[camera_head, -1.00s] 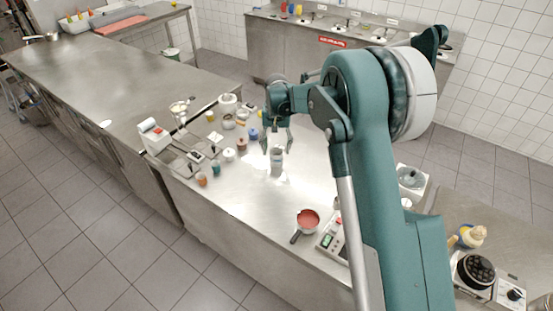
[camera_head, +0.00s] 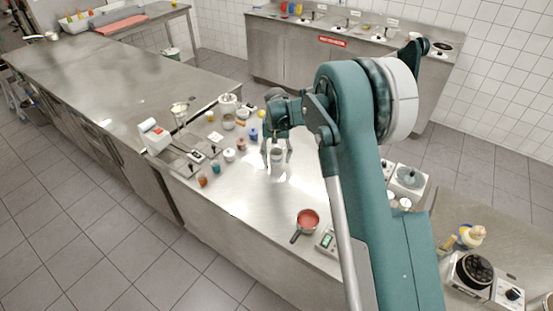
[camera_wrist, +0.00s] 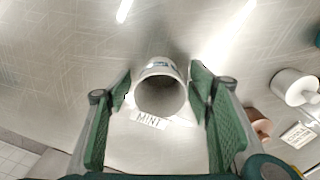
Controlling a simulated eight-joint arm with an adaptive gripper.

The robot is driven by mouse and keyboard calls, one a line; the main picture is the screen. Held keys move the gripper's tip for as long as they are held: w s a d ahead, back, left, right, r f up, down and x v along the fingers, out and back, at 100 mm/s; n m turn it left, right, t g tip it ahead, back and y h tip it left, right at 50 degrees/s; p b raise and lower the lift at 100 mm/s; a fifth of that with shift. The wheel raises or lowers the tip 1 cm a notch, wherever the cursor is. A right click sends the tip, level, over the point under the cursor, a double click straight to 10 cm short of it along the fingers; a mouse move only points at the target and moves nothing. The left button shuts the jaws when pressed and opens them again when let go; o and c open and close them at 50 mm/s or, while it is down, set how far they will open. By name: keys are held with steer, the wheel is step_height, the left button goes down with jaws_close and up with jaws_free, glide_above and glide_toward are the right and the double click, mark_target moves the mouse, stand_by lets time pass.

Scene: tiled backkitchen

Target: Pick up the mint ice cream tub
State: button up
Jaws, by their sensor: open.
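The mint ice cream tub (camera_head: 277,157) is a small pale cylinder standing on the steel counter. In the wrist view the tub (camera_wrist: 161,90) shows its round grey top, with a white label reading MINT (camera_wrist: 149,119) lying beside it. My gripper (camera_head: 277,152) is open above the tub, with its fingers coming down on either side. In the wrist view the green fingers of my gripper (camera_wrist: 163,92) stand apart, with the tub between their tips and a gap at each side. I cannot tell whether either finger touches it.
Several small jars, including a white one (camera_head: 229,155) and a blue one (camera_head: 253,134), stand left of the tub. A red-filled pan (camera_head: 307,219) and a scale (camera_head: 328,240) are nearer the front right. The counter (camera_head: 250,190) between is clear.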

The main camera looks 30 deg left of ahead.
steer(key=c, duration=0.9)
steer(key=shift+r, duration=0.1)
steer(key=shift+c, duration=0.2)
step_height(320, 180, up, 10)
steer(key=shift+b, duration=0.35)
stand_by(0.4)
